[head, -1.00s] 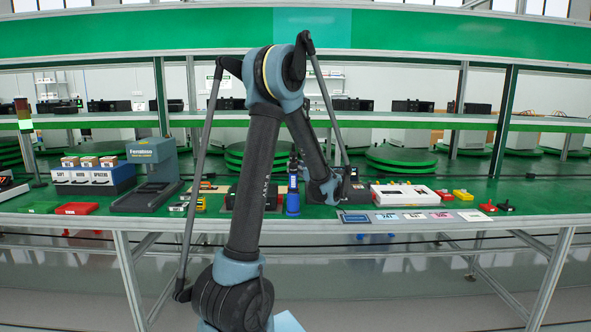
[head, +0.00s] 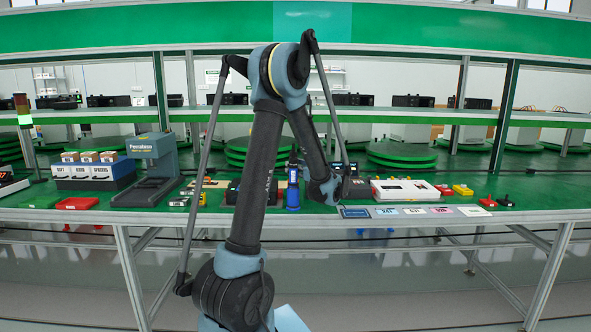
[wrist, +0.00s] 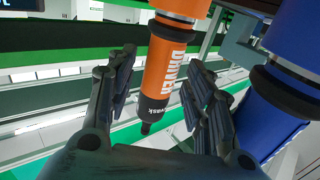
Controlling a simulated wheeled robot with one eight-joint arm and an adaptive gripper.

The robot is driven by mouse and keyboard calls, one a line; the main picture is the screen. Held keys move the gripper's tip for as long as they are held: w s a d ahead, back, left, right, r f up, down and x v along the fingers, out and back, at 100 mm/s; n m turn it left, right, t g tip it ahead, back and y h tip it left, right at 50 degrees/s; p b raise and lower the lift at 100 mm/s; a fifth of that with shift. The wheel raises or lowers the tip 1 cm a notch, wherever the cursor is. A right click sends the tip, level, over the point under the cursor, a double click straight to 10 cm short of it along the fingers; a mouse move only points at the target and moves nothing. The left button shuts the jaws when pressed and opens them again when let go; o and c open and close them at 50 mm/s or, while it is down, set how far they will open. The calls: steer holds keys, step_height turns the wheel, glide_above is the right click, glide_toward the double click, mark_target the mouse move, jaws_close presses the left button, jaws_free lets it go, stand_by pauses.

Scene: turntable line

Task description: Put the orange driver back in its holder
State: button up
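The orange driver (wrist: 171,58) shows in the wrist view, its black-collared tip pointing down toward my palm. My gripper (wrist: 162,72) is open, with one finger on each side of the driver. A gap shows between the left finger and the driver; the right finger lies close to it, and I cannot tell whether it touches. In the head view the gripper and orange driver are hidden behind my arm. I cannot identify the driver's holder; a grey-blue bracket (wrist: 238,45) stands right of the driver in the wrist view.
A large blue cylindrical tool (wrist: 270,112) is close to the right finger; a blue upright item (head: 293,194) stands beside my arm. A grey press (head: 152,165), a blue bin box (head: 95,172) and a white box (head: 405,190) stand on the green bench (head: 545,185).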

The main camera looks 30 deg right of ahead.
steer(key=shift+s, duration=0.1)
steer(key=s+d, duration=0.1)
steer(key=s, duration=1)
steer(key=shift+s+d, duration=0.25)
steer(key=shift+s, duration=0.05)
stand_by(0.3)
